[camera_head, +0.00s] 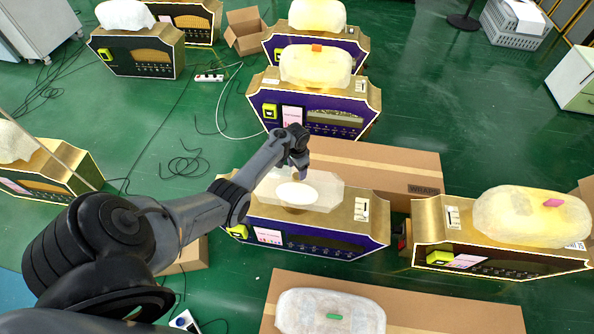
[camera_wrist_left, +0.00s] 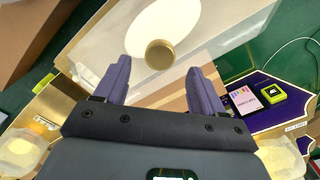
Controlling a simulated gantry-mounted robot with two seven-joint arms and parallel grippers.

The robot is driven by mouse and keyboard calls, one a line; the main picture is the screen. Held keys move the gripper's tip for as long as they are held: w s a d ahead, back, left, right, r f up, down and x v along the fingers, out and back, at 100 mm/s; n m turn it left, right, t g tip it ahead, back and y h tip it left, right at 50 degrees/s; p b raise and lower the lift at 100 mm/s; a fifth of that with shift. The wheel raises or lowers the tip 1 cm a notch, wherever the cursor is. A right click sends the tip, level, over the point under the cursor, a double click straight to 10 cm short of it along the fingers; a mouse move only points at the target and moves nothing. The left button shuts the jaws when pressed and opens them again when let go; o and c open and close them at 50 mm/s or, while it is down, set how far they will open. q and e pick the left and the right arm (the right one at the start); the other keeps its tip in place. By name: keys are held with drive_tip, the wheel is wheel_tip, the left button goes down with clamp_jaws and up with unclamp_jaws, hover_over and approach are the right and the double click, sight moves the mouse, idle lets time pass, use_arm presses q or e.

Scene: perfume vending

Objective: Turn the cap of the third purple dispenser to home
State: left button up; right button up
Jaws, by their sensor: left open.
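The third purple dispenser (camera_head: 335,245) stands at the middle of the head view, with a gold top and a clear, angular lid (camera_head: 335,193) over a white oval. My left gripper (camera_head: 299,174) is above that lid, pointing down. In the left wrist view the two purple-grey fingers of the gripper (camera_wrist_left: 160,72) are spread. A round gold cap (camera_wrist_left: 159,54) shows in the gap between them, against the white oval (camera_wrist_left: 172,25). I cannot tell whether the fingers touch the cap. My right gripper is not in view.
Two other purple dispensers (camera_head: 350,113) stand behind, with pale covers. Another dispenser (camera_head: 500,263) stands to the right, with a pink-tabbed pale cover. Cardboard boxes (camera_head: 390,165) lie behind and in front (camera_head: 430,315). Cables (camera_head: 183,165) lie on the green floor at left.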

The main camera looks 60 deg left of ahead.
use_arm(q)
wheel_tip(320, 180, up, 7)
drive_tip(key=p, duration=0.2)
drive_tip(key=shift+f, duration=0.15)
idle(0.3)
